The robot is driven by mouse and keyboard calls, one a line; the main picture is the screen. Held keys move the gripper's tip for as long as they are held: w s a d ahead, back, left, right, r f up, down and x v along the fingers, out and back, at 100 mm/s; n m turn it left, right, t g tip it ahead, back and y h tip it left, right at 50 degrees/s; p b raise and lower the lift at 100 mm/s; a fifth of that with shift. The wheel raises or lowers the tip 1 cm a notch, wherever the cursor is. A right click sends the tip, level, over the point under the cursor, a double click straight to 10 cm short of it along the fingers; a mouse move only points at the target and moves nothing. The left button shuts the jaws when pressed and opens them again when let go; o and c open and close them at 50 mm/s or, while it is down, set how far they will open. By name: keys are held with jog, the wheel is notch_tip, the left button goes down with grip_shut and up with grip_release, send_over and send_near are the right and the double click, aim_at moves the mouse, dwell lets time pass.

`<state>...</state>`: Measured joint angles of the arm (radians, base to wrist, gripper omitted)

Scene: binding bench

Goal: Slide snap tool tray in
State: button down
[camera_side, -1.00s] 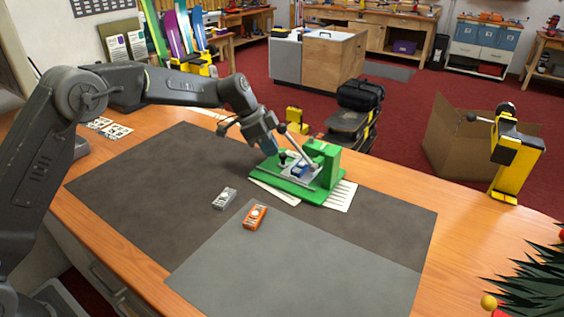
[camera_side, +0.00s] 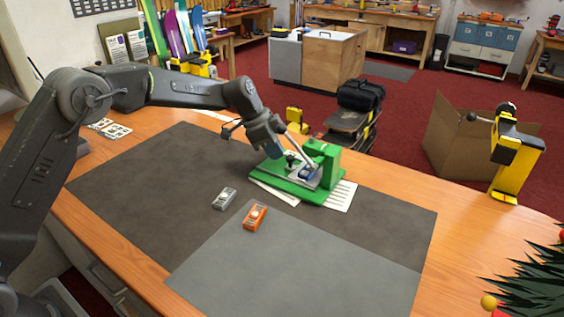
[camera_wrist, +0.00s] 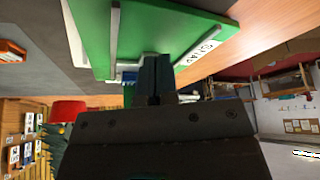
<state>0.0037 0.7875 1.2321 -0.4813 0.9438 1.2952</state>
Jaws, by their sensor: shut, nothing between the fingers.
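A green fixture (camera_side: 331,153) with an upright block at its right end stands on the dark mat. A grey tool tray (camera_side: 297,170) with a black knob lies on its base, with a blue piece (camera_side: 306,174) at its front, close to the upright block. My gripper (camera_side: 276,156) is shut and empty, pointing down at the outer end of the tray, behind the knob; I cannot tell if it touches. In the wrist view, the shut fingers (camera_wrist: 154,78) are beside the green fixture (camera_wrist: 185,32), and the tray is mostly hidden behind them.
White striped sheets (camera_side: 342,196) lie under the fixture. A yellow-black device (camera_side: 512,160) stands at the right.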

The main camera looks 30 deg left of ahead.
jog(key=shift+a+r, duration=0.1)
jog(key=shift+a, duration=0.3)
notch_tip(320, 180, up, 10)
dwell(0.8)
